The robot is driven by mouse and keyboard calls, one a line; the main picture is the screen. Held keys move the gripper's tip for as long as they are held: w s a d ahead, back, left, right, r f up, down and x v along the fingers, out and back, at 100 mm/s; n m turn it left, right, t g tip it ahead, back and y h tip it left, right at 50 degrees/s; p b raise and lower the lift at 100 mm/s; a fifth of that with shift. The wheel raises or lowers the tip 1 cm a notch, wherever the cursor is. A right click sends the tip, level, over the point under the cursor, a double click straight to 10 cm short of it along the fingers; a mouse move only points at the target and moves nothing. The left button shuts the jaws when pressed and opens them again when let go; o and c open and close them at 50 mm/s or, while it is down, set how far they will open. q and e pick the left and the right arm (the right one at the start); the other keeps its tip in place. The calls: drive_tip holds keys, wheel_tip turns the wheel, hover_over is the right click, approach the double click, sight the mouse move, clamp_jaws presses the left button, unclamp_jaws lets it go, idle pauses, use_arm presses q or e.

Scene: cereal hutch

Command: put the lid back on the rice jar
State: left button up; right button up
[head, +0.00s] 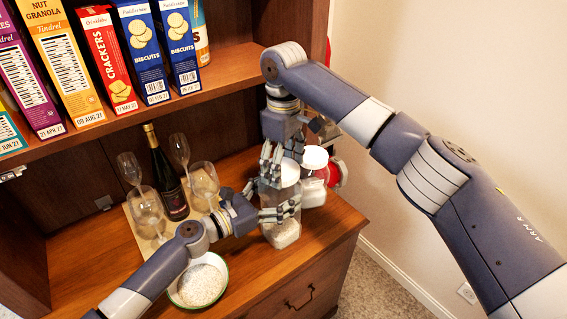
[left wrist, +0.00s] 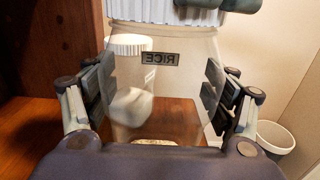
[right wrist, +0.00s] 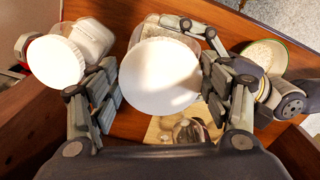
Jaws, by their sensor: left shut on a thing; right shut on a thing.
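The rice jar (head: 283,233) is clear glass with some rice at the bottom and stands upright on the counter. Its RICE label (left wrist: 160,58) shows reversed through the glass in the left wrist view. My left gripper (head: 279,213) is shut around the jar's body from the left. The white lid (right wrist: 160,76) is between the fingers of my right gripper (right wrist: 160,88), which is shut on it from above. In the left wrist view the lid's ribbed edge (left wrist: 160,11) is over the jar's mouth. I cannot tell whether it is fully seated.
A second white-lidded jar (head: 313,176) stands close behind to the right, with a red item (head: 335,172) beside it. A bowl of rice (head: 203,283) is at the front. Wine glasses (head: 146,207) and a dark bottle (head: 170,190) stand left. The shelf with boxes is above.

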drive_tip(key=m, duration=0.5)
drive_tip(key=shift+s+a, duration=0.15)
drive_tip(key=m, duration=0.5)
drive_tip(key=shift+a+m, duration=0.2)
drive_tip(key=shift+m, duration=0.2)
drive_tip(key=m, duration=0.5)
drive_tip(key=shift+a+m, duration=0.15)
drive_tip(key=shift+m, duration=0.15)
drive_tip(key=m, duration=0.3)
drive_tip(key=shift+a+m, duration=0.1)
drive_tip(key=shift+m, duration=0.2)
drive_tip(key=m, duration=0.3)
drive_tip(key=shift+w, duration=0.2)
drive_tip(key=m, duration=0.5)
drive_tip(key=shift+w+m, duration=0.15)
drive_tip(key=shift+m, duration=0.25)
drive_tip(key=m, duration=0.5)
drive_tip(key=shift+w, duration=0.15)
drive_tip(key=m, duration=0.5)
drive_tip(key=shift+w, duration=0.15)
